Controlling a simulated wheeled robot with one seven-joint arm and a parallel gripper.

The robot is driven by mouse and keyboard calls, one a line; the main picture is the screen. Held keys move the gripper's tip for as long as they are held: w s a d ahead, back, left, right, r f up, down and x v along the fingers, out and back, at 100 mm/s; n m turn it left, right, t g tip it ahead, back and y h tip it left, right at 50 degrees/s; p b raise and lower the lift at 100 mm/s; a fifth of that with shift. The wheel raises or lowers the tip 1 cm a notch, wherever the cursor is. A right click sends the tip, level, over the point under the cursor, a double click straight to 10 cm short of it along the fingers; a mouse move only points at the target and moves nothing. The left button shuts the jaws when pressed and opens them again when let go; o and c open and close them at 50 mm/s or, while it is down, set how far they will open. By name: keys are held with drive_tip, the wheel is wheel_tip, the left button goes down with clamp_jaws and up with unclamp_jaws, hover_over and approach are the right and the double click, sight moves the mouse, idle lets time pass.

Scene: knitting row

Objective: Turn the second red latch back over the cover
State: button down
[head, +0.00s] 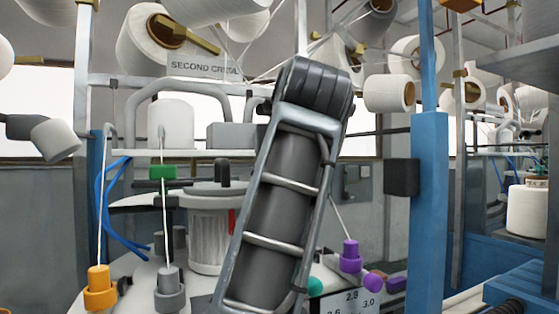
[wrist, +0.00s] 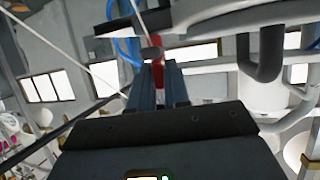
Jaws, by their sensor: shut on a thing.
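A red latch (wrist: 158,76) shows between the two dark fingers of my gripper (wrist: 157,70) in the wrist view. The fingers are shut on it, and a grey rounded end sits just above them. In the head view a thin red strip (head: 231,222) stands at the right side of the pale ribbed cylinder, partly hidden by my arm. The grey round cover (head: 205,188) with a dark knob lies on top of that cylinder. My gripper is hidden behind my arm in the head view. I cannot tell whether the latch lies over the cover.
A blue post (head: 428,210) stands right of my arm. Orange (head: 99,287), green (head: 162,173) and purple (head: 350,257) yarn fittings surround the machine. Taut threads and white cones (head: 388,93) hang above. A dark bent handle (wrist: 262,55) is close to my gripper's right.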

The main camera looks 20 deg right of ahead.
drive_tip(key=m+h, duration=0.1)
drive_tip(key=m+g+h, duration=0.1)
drive_tip(key=h, duration=0.1)
drive_tip(key=shift+a+m+p, duration=0.2)
drive_tip(key=shift+m+p, duration=0.1)
drive_tip(key=shift+w+a+m+g+h, duration=0.1)
drive_tip(key=shift+m+g+h, duration=0.55)
drive_tip(key=shift+m+h, duration=0.3)
drive_tip(key=shift+w+a+m+g+h, duration=0.1)
drive_tip(key=shift+m+g+h, duration=0.55)
drive_tip(key=shift+m+h, duration=0.25)
drive_tip(key=c, duration=1.2)
unclamp_jaws()
drive_tip(key=shift+b+v, duration=1)
drive_tip(key=shift+v, duration=2.9)
